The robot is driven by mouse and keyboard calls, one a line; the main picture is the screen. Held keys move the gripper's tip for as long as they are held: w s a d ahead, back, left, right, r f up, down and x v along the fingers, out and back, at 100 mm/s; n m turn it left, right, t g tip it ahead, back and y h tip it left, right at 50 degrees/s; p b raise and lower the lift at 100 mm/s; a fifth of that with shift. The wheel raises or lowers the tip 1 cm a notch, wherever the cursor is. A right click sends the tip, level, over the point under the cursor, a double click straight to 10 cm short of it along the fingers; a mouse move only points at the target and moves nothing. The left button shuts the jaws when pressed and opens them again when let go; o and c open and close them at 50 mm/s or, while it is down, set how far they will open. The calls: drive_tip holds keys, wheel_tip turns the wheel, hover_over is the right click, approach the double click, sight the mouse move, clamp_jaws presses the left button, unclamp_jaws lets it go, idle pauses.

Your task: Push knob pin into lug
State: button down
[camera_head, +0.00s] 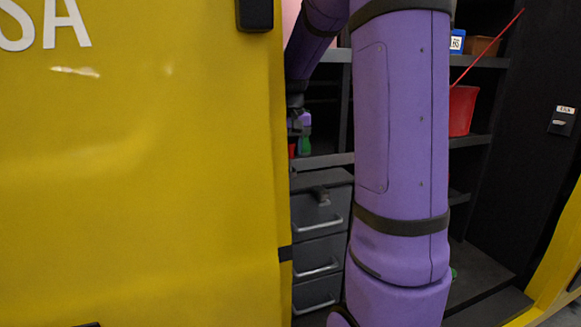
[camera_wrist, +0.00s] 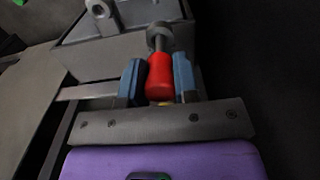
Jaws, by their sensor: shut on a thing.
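In the wrist view my gripper (camera_wrist: 158,80) is shut on the knob pin (camera_wrist: 160,72), with its blue-grey fingers on either side of the red knob. The pin's grey end (camera_wrist: 159,38) points away from me, over the edge of a grey box-like part (camera_wrist: 115,54). A grey ring-shaped piece (camera_wrist: 98,9), which may be the lug, stands on that part to the upper left, apart from the pin. I cannot tell whether the pin's tip touches anything. In the head view my arm hides most of the work area, and the pin and lug cannot be made out.
A yellow panel (camera_head: 140,180) fills the left of the head view. Grey drawers (camera_head: 319,255) stand in the dark bay beside it. A red bucket (camera_head: 461,110) and a blue box (camera_head: 457,41) sit on shelves at right. A thin red rod (camera_head: 490,46) leans there.

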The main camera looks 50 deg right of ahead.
drive_tip(key=shift+r, duration=1.05)
drive_tip(key=shift+r, duration=0.2)
drive_tip(key=shift+r, duration=1.85)
drive_tip(key=s+d+f, duration=0.6)
drive_tip(key=d+f, duration=0.1)
drive_tip(key=f, duration=0.2)
drive_tip(key=shift+f, duration=0.4)
drive_tip(key=shift+s+f, duration=0.1)
drive_tip(key=shift+f, duration=2.7)
idle(0.8)
